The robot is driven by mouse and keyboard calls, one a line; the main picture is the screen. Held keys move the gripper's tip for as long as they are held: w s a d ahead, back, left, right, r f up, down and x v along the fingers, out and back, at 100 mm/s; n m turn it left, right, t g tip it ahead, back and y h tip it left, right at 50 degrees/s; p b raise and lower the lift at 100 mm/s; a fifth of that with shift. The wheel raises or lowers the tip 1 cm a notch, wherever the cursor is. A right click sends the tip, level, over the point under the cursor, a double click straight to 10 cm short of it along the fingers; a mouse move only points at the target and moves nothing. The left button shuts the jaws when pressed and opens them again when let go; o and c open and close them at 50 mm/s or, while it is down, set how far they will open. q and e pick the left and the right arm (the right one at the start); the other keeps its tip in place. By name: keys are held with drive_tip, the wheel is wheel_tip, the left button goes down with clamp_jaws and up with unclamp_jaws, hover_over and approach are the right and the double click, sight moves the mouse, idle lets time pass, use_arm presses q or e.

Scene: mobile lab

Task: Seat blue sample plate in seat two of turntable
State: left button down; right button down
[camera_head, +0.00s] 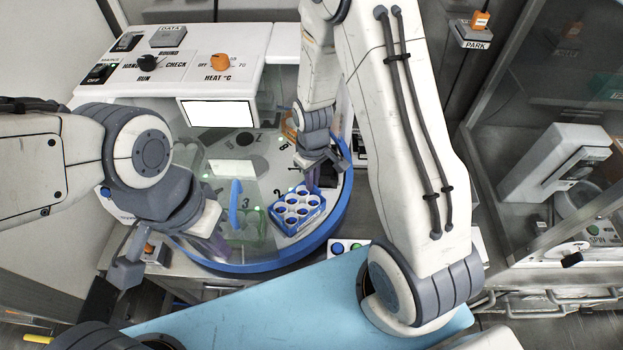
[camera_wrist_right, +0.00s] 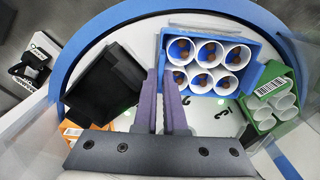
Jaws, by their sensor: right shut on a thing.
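The blue sample plate (camera_head: 297,211), with several white round wells, is at the front right of the turntable (camera_head: 337,205), near a "2" mark. It also shows in the right wrist view (camera_wrist_right: 208,65). My right gripper (camera_head: 312,184) reaches down at its back edge. Its purple fingers (camera_wrist_right: 162,80) are shut on the plate's near-left wall. I cannot tell whether the plate rests fully in a seat; its underside is hidden. My left gripper (camera_head: 213,245) is at the turntable's front left, near a blue upright handle (camera_head: 235,205); its finger gap is unclear.
In the right wrist view a green rack (camera_wrist_right: 275,100) stands right of the plate, and a black box (camera_wrist_right: 105,82) and an orange item (camera_wrist_right: 70,130) lie left. A clear cover surrounds part of the turntable.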

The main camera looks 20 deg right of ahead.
drive_tip(key=c, duration=1)
unclamp_jaws()
drive_tip(key=shift+r, duration=0.15)
wheel_tip(320, 180, up, 11)
drive_tip(key=b, duration=0.2)
drive_tip(key=s+a+r+n, duration=0.1)
drive_tip(key=s+a+r, duration=0.1)
drive_tip(key=s+a, duration=0.2)
drive_tip(key=s+a+r+n, duration=0.1)
drive_tip(key=s+a, duration=0.3)
drive_tip(key=s, duration=0.4)
drive_tip(key=s+a+r+y, duration=0.1)
drive_tip(key=s+a+r, duration=0.3)
drive_tip(key=s, duration=0.3)
drive_tip(key=shift+a+n, duration=0.15)
drive_tip(key=shift+n, duration=0.25)
drive_tip(key=shift+s, duration=0.1)
